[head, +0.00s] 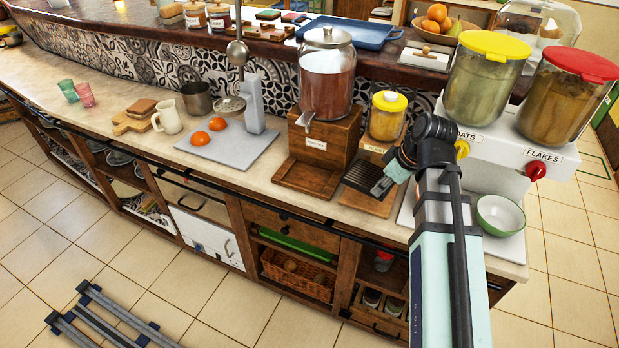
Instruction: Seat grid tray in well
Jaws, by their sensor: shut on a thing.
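The grid tray (361,174) is a small dark slatted piece, held tilted in front of the small wooden dispenser stand. My gripper (379,188) is shut on its right edge. The stand's wooden base (365,203) shows below the tray. The well is not clearly visible; the tray and my gripper cover much of that base. Whether the tray touches the base, I cannot tell. A yellow-lidded jar (388,120) tops the stand just behind the tray.
A large drink dispenser (326,85) on a wooden stand (322,150) is close on the left. On the right are the white cereal dispenser (485,135) and a green bowl (501,214). A grey board (228,149) with oranges lies farther left. The counter's front edge is near.

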